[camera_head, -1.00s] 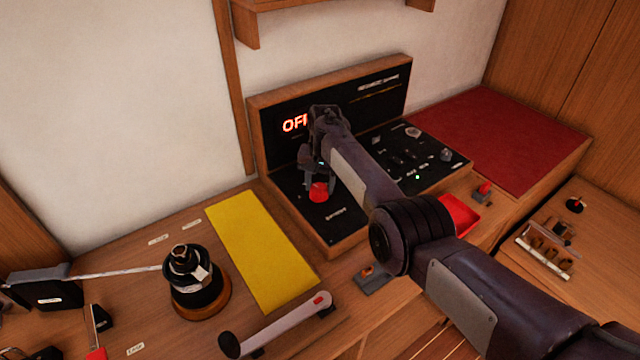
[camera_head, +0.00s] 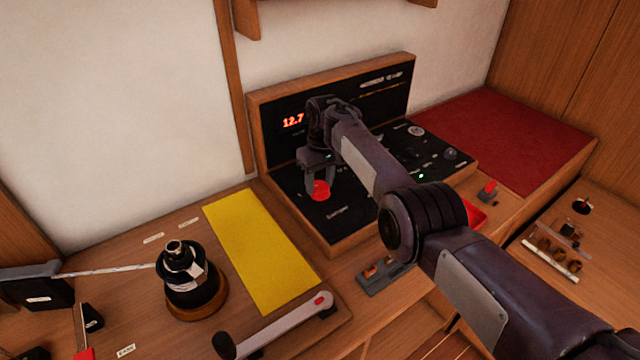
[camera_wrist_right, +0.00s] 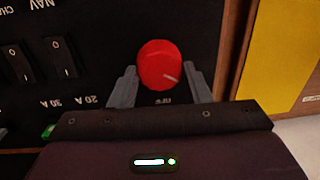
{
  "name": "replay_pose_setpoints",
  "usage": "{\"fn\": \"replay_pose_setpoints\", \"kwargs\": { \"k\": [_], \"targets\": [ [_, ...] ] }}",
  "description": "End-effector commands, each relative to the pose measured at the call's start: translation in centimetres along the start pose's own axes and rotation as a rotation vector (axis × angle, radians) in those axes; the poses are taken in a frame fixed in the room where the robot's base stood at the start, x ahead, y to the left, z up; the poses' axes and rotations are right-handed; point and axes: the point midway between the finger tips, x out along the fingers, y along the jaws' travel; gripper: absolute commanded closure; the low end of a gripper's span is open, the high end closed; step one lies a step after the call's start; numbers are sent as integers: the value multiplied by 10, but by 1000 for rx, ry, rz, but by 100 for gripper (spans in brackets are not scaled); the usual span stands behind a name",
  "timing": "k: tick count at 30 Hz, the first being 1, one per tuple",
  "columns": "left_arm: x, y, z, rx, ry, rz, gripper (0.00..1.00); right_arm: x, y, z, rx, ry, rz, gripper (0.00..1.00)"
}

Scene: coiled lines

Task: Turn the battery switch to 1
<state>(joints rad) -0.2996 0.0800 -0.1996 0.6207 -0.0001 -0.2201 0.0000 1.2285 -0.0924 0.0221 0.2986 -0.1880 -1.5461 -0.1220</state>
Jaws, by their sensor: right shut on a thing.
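The battery switch is a round red knob (camera_head: 319,190) on the left of the black panel (camera_head: 337,224). In the right wrist view the red knob (camera_wrist_right: 160,65) carries a pale pointer mark slanting toward its lower right edge in the picture. My right gripper (camera_head: 319,186) reaches down over the knob, and in the wrist view its two grey fingers (camera_wrist_right: 160,84) are on either side of it, shut on it. The display (camera_head: 293,121) at the back of the panel reads 12.7, partly hidden by my right arm. My left gripper is not in view.
A yellow mat (camera_head: 262,250) lies left of the panel, with a black winch (camera_head: 190,284) beside it. A handle (camera_head: 275,325) lies in front. A red mat (camera_head: 510,135) covers the right side. Rocker switches (camera_wrist_right: 62,57) sit near the knob.

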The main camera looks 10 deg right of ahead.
Motion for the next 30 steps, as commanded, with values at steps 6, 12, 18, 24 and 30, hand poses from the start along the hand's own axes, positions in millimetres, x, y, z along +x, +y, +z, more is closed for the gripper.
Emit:
{"fn": "replay_pose_setpoints", "kwargs": {
  "k": [6, 12, 18, 24, 30],
  "targets": [
    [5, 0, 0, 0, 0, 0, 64, -1, 0, -1, -62, -1, 0, 80],
    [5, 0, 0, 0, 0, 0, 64, -1, 0, -1, -81, -2, 0, 79],
    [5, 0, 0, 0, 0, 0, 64, -1, 0, -1, -83, -2, 0, 79],
    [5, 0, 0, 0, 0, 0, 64, -1, 0, -1, -82, -3, 1, 46],
    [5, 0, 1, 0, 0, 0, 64, -1, 0, 0, -81, -4, 0, 35]
  ]
}}
